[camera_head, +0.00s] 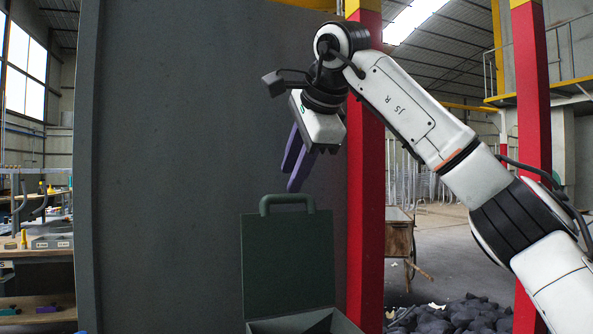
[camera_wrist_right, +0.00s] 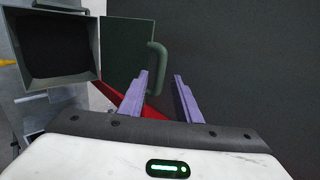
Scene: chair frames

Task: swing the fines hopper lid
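The fines hopper lid (camera_head: 287,262) is a dark green square panel standing upright at the back of the hopper box (camera_head: 335,320). Its rounded handle (camera_head: 287,199) is on the top edge. The box rim (camera_wrist_right: 60,84) and dark inside show in the right wrist view, with the lid (camera_wrist_right: 122,50) beside it. My right gripper (camera_head: 290,181) has purple fingers pointing down just above the handle. In the wrist view its fingers (camera_wrist_right: 160,74) are apart and empty, with the handle (camera_wrist_right: 159,58) just past the tips. I cannot tell whether they touch. My left gripper is not in view.
A large grey panel (camera_head: 170,200) stands behind the lid. A red post (camera_head: 366,220) is right of it. Dark rocks (camera_head: 460,315) lie at lower right near a wooden cart (camera_head: 399,240). A workbench (camera_head: 40,250) stands far left.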

